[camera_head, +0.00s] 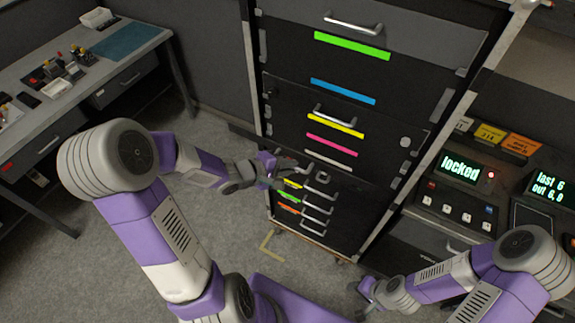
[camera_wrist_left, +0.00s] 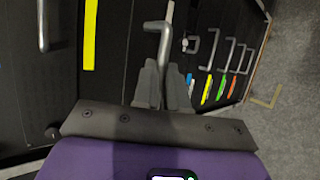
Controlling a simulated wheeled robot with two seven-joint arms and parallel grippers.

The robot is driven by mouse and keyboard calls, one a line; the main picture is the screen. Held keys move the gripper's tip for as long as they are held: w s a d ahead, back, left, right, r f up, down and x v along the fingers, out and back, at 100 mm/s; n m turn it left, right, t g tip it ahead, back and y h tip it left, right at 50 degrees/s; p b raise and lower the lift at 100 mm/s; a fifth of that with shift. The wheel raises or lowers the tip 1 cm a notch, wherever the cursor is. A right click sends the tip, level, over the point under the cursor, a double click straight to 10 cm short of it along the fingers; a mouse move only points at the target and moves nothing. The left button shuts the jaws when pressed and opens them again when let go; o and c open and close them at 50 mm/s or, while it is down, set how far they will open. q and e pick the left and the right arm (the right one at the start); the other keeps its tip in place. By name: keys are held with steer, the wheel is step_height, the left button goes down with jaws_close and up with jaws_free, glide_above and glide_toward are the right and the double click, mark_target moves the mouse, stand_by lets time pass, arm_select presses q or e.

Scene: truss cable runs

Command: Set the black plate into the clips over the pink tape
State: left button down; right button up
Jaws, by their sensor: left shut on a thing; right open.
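My left gripper (camera_head: 277,167) is at the left front of the black cabinet, below the height of the pink tape (camera_head: 332,145). In the left wrist view its fingers (camera_wrist_left: 163,75) are shut on a grey bent handle (camera_wrist_left: 152,26). I cannot tell what the handle belongs to. The black plate does not stand out from the cabinet's black fronts, and I cannot make out the clips. The pink tape is not seen in the left wrist view. My right gripper (camera_head: 362,294) is open and empty, low in front of the console.
The cabinet also bears green (camera_head: 352,46), blue (camera_head: 343,91), yellow (camera_head: 335,125) and white (camera_head: 330,160) tapes. Small drawers with handles (camera_head: 318,209) are below. A console (camera_head: 460,168) reading "locked" stands at right, a workbench (camera_head: 45,120) at left. Grey floor lies between.

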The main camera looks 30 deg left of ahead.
arm_select(q)
steer(key=shift+r, duration=0.25)
arm_select(e)
steer(key=shift+r, duration=0.35)
